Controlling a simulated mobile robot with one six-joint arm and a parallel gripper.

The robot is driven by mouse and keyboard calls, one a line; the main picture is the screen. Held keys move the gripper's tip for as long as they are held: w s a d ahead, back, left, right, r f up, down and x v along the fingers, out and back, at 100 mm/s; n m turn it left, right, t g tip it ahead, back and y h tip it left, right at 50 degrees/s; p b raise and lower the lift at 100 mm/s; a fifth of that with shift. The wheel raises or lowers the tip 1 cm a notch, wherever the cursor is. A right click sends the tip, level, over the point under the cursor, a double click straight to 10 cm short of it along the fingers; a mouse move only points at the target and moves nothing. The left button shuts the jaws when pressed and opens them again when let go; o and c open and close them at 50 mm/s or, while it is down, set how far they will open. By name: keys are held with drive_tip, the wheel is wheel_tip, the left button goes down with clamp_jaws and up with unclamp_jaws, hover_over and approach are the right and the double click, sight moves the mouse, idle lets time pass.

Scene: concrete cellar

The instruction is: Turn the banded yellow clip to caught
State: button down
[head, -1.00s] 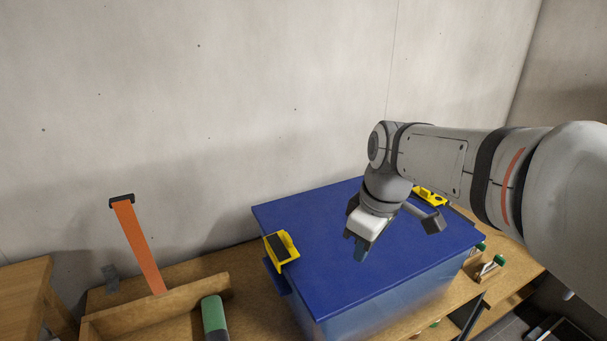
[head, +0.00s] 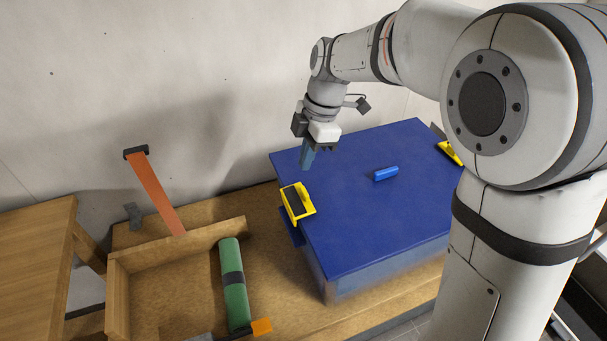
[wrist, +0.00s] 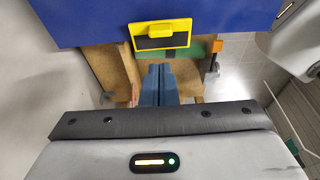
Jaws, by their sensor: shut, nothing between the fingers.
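A yellow clip with a dark band across it (head: 297,202) sits on the left edge of the blue box lid (head: 345,215). A blue tab hangs below it at the box side. The clip also shows in the wrist view (wrist: 160,35), at the lid's edge. A second yellow clip (head: 449,152) is on the lid's far right side, partly hidden by my arm. My gripper (head: 307,158) is shut and empty, pointing down near the banded clip, apart from it in the wrist view (wrist: 160,82). I cannot tell whether the clip is caught.
A blue handle (head: 385,173) stands on the lid. Left of the box are a wooden tray (head: 178,248), an orange strap (head: 157,195) and a green cylinder with a dark band (head: 234,285). A concrete wall (head: 200,90) is behind.

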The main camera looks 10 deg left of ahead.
sight(302, 191)
drive_tip(key=x, duration=0.2)
drive_tip(key=d+x, duration=0.1)
drive_tip(key=x, duration=0.1)
drive_tip(key=p+x, duration=0.1)
drive_tip(key=x, duration=0.1)
drive_tip(key=shift+w+f, duration=0.25)
drive_tip(key=shift+f, duration=0.05)
drive_tip(key=shift+w+d+f+b, duration=0.35)
drive_tip(key=shift+d+f+b, duration=0.25)
drive_tip(key=shift+f+b, duration=0.45)
drive_tip(key=shift+s+r, duration=0.1)
drive_tip(key=shift+r, duration=0.2)
drive_tip(key=shift+s+f, duration=0.1)
